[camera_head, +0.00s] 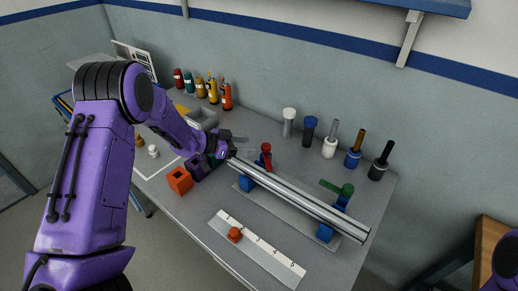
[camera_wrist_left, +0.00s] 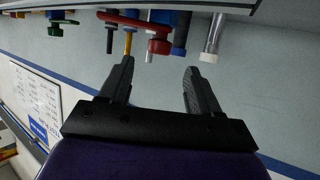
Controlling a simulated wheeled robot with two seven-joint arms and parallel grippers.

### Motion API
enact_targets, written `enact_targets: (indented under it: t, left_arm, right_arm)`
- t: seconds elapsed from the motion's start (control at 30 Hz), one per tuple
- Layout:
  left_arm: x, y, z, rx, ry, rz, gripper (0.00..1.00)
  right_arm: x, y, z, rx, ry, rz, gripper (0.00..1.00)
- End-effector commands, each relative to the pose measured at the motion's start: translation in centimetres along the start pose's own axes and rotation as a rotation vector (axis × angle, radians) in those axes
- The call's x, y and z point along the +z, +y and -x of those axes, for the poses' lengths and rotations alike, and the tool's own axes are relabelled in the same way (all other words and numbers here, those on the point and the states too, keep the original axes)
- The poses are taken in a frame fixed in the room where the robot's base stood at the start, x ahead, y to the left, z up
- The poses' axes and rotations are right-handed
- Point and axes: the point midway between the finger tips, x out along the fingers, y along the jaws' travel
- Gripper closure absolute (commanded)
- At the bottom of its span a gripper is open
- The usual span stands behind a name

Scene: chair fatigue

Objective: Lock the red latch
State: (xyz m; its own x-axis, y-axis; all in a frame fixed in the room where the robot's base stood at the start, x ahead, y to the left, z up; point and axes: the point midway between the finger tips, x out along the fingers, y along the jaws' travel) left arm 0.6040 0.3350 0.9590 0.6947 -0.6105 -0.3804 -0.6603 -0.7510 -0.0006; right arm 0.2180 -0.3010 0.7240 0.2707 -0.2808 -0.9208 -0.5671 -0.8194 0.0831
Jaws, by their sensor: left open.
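The red latch (camera_head: 266,158) stands at the left part of a long silver tube, above a blue support (camera_head: 247,183). In the left wrist view the red latch (camera_wrist_left: 133,23), with its lever and round knob, shows at the top, beyond the fingertips. My left gripper (camera_head: 239,146) is just left of the red latch in the head view. In the left wrist view its two fingers (camera_wrist_left: 157,66) are spread with nothing between them. The silver tube (camera_head: 300,198) lies across the blue supports. My right gripper is out of view.
A green latch (camera_head: 346,190) stands at the tube's right part. Several capped cylinders, including a white one (camera_head: 329,147), line the table's back. An orange block (camera_head: 179,180) and a numbered white strip (camera_head: 262,250) with a small orange piece (camera_head: 235,235) lie in front.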

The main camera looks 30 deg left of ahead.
Motion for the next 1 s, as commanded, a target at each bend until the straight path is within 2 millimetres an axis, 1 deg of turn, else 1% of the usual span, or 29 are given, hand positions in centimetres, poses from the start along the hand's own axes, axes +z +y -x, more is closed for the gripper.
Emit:
enact_targets:
  t: [0.03, 0.13, 0.23, 0.4, 0.43, 0.47, 0.5, 0.53, 0.57, 0.6, 0.63, 0.67, 0.7, 0.77, 0.87, 1.0]
  left_arm:
    - [0.1, 0.0, 0.8, -0.001, 0.000, -0.001, 0.37]
    - [0.1, 0.0, 1.8, 0.000, 0.000, 0.000, 0.37]
    - [0.0, 0.0, 2.2, 0.001, 0.000, -0.001, 0.37]
    - [0.0, 0.0, 2.2, 0.001, -0.001, -0.001, 0.37]
    - [0.0, 0.0, 2.2, 0.001, -0.001, -0.001, 0.41]
    - [-0.1, 0.0, 2.3, 0.001, -0.001, -0.001, 0.50]
    - [-0.3, 0.0, 2.3, 0.001, -0.001, -0.001, 0.64]
    - [-0.6, 0.0, 2.5, 0.001, 0.000, -0.001, 0.73]
    - [-1.1, 0.0, 2.7, 0.001, 0.000, -0.001, 0.83]
    - [-2.0, 0.0, 3.0, 0.001, 0.000, -0.001, 0.96]
    - [-2.6, 0.0, 3.3, 0.001, 0.000, -0.001, 1.00]
    - [-3.2, 0.0, 3.5, 0.001, 0.000, -0.001, 1.00]
    - [-4.2, 0.0, 3.9, 0.001, 0.000, -0.001, 1.00]
    - [-5.2, 0.0, 4.3, 0.001, 0.000, -0.001, 1.00]
    - [-6.5, 0.0, 4.9, 0.001, -0.001, -0.001, 1.00]
    - [-7.5, 0.0, 5.3, 0.001, -0.001, -0.001, 1.00]
  right_arm:
    - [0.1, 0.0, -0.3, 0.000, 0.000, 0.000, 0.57]
    - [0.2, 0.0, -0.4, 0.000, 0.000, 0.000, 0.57]
    - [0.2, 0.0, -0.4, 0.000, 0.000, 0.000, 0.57]
    - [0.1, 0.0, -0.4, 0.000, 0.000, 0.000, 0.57]
    - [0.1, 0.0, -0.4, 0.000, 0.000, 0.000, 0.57]
    - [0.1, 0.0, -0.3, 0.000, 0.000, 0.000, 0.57]
    - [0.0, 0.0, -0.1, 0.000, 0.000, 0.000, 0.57]
    - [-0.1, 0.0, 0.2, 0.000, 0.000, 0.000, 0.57]
    - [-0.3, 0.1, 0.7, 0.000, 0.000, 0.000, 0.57]
    - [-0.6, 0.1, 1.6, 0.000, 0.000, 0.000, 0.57]
    - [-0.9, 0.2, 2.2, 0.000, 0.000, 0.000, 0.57]
    - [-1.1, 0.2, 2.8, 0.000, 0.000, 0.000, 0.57]
    - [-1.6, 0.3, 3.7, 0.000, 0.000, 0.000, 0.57]
    - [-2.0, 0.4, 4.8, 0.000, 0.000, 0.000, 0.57]
    - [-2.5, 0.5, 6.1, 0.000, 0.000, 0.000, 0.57]
    - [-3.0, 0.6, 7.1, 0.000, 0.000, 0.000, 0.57]
